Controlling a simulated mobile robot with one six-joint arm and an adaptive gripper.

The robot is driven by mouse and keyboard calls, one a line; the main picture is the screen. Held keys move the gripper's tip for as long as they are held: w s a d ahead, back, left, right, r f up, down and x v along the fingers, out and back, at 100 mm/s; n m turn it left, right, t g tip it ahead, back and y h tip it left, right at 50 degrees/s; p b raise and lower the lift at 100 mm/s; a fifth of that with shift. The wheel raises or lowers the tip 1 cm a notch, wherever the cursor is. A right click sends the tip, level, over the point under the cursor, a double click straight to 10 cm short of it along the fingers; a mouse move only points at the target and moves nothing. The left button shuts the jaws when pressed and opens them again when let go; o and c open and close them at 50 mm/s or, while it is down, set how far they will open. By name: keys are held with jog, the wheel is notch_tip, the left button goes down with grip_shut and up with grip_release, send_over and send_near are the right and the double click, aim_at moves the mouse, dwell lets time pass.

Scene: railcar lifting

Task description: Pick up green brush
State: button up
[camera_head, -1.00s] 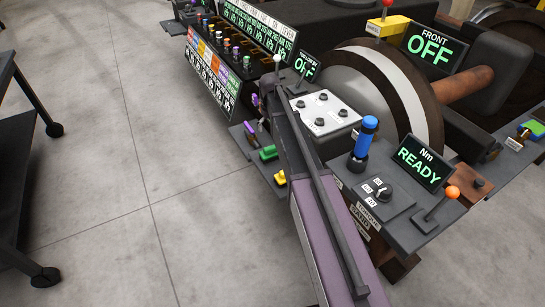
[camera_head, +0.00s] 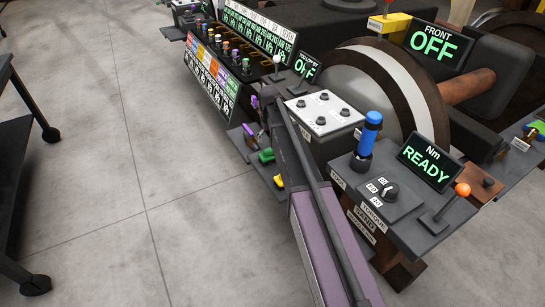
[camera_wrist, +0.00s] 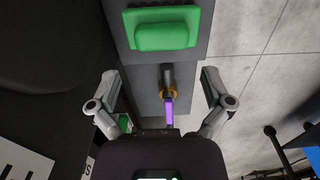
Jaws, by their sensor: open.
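The green brush (camera_head: 266,155) lies on the grey side shelf between a purple-handled tool and a yellow item in the head view. In the wrist view, the green brush (camera_wrist: 165,28) is a green block at the top of the picture, past the fingertips. My gripper (camera_wrist: 159,78) is open, with its two fingers spread wide and nothing held between them. The purple-handled tool (camera_wrist: 168,110) shows between and below the fingers. In the head view my gripper is mostly hidden behind my arm and the control boxes.
The yellow item (camera_head: 278,181) lies just in front of the green brush. A white-topped control box (camera_head: 323,112) and a blue-handled tool (camera_head: 368,135) stand to the right. A dark cart (camera_head: 15,160) is at far left. The floor between is clear.

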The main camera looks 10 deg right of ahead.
aim_at(270, 148)
jog(key=shift+s+f+b, duration=0.2)
jog(key=shift+f+b, duration=2.4)
jog(key=shift+b, duration=0.05)
jog(key=shift+c, duration=0.2)
jog(key=c, duration=0.9)
